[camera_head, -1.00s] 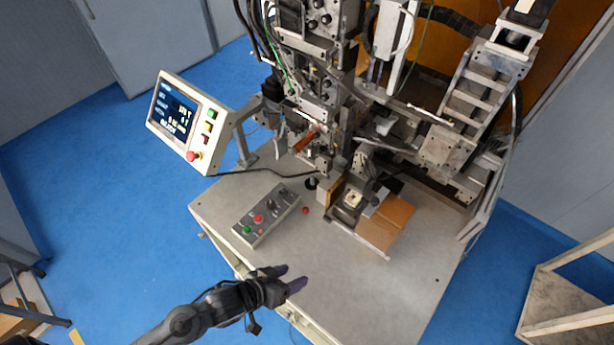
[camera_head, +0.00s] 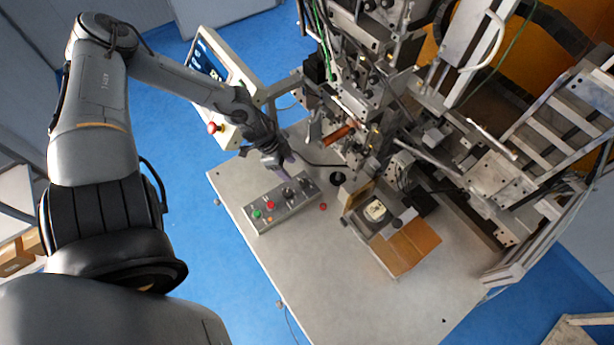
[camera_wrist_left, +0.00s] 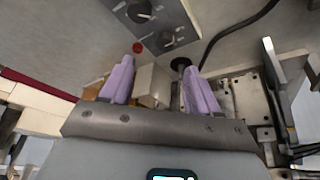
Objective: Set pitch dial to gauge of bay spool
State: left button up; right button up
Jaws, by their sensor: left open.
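A grey control box (camera_head: 268,212) lies on the machine's table with green and red buttons and two dark dials, one (camera_head: 288,192) nearer the middle and one at the far end. In the left wrist view the control box (camera_wrist_left: 176,14) is at the top with both dials. I cannot tell which is the pitch dial. My left gripper (camera_head: 284,163) is just behind the dial end of the box. The left wrist view shows its purple fingers (camera_wrist_left: 159,82) apart, with nothing between the tips. A copper-coloured roll (camera_head: 338,133) sits on the winder; whether it is the bay spool is unclear. My right gripper is out of view.
The coil winder (camera_head: 385,75) stands behind the box. The screen panel (camera_head: 220,85) is beside my left forearm. A small red button (camera_head: 323,207) is on the table right of the box. The front of the table is clear.

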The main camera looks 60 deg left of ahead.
aim_at(303, 182)
pick_arm(q)
jog(key=b+x, duration=0.1)
jog(key=x, duration=0.1)
jog(key=b+x, duration=0.2)
jog(key=x, duration=0.1)
jog(key=b+x, duration=0.2)
jog(key=shift+w+a+f, duration=0.15)
jog(key=shift+w+f, duration=0.2)
jog(key=shift+w, duration=0.15)
jog(key=shift+x, duration=1.2)
jog(key=c, duration=1)
jog(key=shift+c, duration=0.2)
